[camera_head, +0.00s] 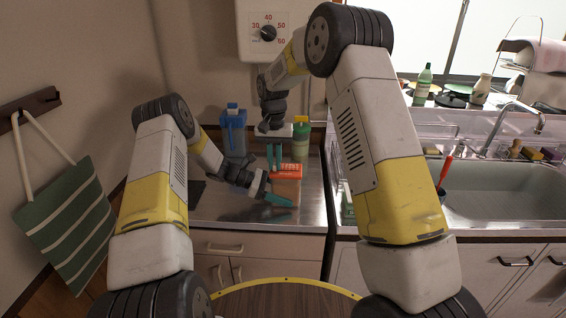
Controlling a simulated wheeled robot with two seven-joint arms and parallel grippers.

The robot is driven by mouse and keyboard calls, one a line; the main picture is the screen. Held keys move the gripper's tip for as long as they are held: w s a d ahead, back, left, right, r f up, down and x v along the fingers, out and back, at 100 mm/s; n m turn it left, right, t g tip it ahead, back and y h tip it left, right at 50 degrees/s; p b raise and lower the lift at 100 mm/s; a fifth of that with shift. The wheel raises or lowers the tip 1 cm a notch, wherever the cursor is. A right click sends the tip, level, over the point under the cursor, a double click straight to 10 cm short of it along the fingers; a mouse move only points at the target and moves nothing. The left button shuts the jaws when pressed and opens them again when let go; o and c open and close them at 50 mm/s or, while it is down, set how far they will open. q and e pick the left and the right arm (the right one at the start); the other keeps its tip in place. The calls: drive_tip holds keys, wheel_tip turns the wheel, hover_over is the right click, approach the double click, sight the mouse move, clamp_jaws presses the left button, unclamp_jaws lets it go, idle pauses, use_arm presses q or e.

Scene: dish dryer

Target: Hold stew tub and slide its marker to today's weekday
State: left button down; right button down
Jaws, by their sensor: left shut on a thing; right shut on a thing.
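The stew tub (287,187) has an orange-red lid with small pale markings and a brownish body. It stands upright on the steel counter. My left gripper (275,197) comes from the left and is shut on the tub's body, with a teal finger across its front. My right gripper (275,168) points down from above, its teal fingers close together at the lid's left back edge. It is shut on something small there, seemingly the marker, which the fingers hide. The weekday marks are too small to read.
A dial timer (268,32) hangs on the wall above. The sink (490,190) is to the right.

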use_arm(q)
drive_tip(key=shift+d, duration=0.2)
use_arm(e)
drive_tip(key=c, duration=1.5)
unclamp_jaws()
drive_tip(key=shift+a, duration=0.25)
drive_tip(key=shift+o, duration=0.2)
use_arm(q)
drive_tip(key=shift+a, duration=0.1)
use_arm(e)
drive_tip(key=shift+d, duration=0.1)
drive_tip(key=shift+r, duration=0.1)
wheel_tip(320, 180, up, 12)
use_arm(q)
drive_tip(key=shift+c, duration=0.8)
unclamp_jaws()
